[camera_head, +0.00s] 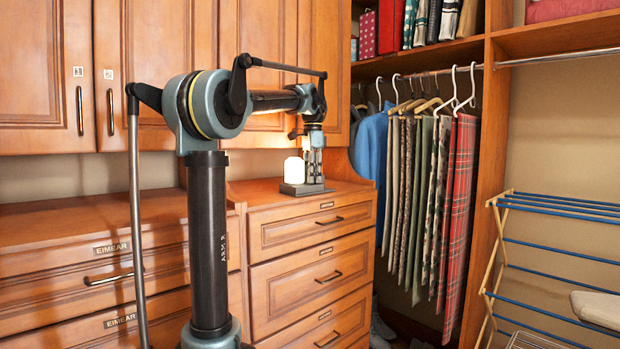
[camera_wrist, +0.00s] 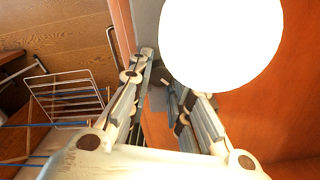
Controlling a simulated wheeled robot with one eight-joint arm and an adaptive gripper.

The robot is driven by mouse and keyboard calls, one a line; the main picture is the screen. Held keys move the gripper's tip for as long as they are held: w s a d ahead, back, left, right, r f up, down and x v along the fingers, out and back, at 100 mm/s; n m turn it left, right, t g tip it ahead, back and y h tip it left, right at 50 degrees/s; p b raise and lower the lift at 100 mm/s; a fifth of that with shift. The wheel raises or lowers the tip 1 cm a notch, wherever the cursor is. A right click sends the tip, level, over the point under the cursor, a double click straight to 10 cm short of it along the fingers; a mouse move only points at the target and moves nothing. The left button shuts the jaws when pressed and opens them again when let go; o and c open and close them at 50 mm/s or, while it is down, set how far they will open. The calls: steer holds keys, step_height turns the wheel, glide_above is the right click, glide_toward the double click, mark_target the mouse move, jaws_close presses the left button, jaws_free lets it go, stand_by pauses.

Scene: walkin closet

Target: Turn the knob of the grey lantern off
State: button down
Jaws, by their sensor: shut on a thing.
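The grey lantern stands on top of the drawer cabinet in the head view, with a glowing white globe (camera_head: 294,170) on a flat dark grey base (camera_head: 303,188). The globe is lit and fills the upper right of the wrist view (camera_wrist: 222,42). My gripper (camera_head: 314,174) points down over the right part of the base, beside the globe. In the wrist view my gripper's fingers (camera_wrist: 160,80) close around a small grey knob (camera_wrist: 159,76) at the base. The fingers and glare partly hide the knob, and its turn position cannot be made out.
The wooden cabinet top (camera_head: 262,190) is otherwise clear around the lantern. Tall cabinet doors (camera_head: 155,60) rise behind. Hanging clothes (camera_head: 430,190) and a drying rack (camera_head: 545,245) stand to the right; the rack also shows in the wrist view (camera_wrist: 65,95).

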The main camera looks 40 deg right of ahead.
steer(key=c, duration=1.4)
jaws_free()
steer(key=shift+c, duration=0.2)
steer(key=shift+r, duration=0.15)
step_height(320, 180, up, 12)
steer(key=shift+w, duration=0.2)
